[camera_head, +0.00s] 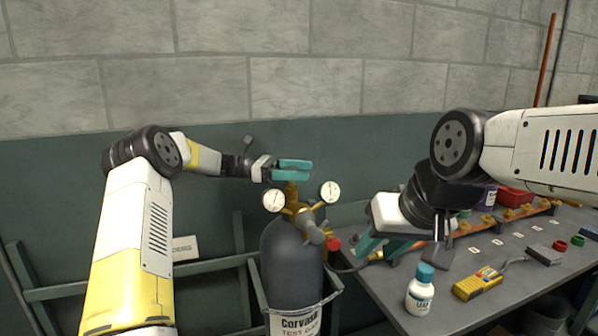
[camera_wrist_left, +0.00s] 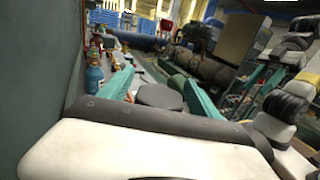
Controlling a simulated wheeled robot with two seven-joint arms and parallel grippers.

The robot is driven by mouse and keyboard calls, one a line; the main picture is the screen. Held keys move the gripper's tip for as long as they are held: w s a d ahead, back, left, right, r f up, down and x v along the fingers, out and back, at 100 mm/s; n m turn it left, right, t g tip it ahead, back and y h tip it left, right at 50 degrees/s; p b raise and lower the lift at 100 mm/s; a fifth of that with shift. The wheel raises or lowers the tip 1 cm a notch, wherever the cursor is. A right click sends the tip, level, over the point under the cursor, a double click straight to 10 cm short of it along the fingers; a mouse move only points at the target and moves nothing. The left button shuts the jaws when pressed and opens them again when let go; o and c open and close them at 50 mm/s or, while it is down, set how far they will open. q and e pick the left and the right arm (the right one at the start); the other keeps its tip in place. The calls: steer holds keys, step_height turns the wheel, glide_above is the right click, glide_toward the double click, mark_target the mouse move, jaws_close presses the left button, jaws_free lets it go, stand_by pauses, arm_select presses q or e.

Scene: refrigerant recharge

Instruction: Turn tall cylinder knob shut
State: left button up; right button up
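The tall dark grey cylinder (camera_head: 292,262) stands upright at the centre of the head view, with a brass valve and two round gauges on top. My left gripper (camera_head: 293,170) is directly above the valve, its teal fingers level. In the left wrist view a round grey knob (camera_wrist_left: 158,97) shows between the two fingers of my left gripper (camera_wrist_left: 157,88). The fingers are apart, with gaps visible beside the knob. In the head view the fingers hide the knob. My right gripper (camera_head: 385,246) is low over the bench's left end; its finger opening is unclear.
The grey bench (camera_head: 405,325) on the right holds a white bottle (camera_head: 420,291) with a blue cap, a yellow meter (camera_head: 478,283), a brass manifold and small coloured caps. A green rail frame (camera_head: 215,264) surrounds the cylinder. A block wall stands behind.

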arm_select(q)
steer(key=r, duration=0.3)
steer(key=shift+s+r, duration=0.25)
steer(key=shift+r, duration=0.15)
steer(key=s+r, duration=0.1)
steer(key=s, duration=1.4)
steer(key=shift+s+a, duration=0.2)
steer(key=shift+s, duration=0.05)
steer(key=shift+r, duration=0.1)
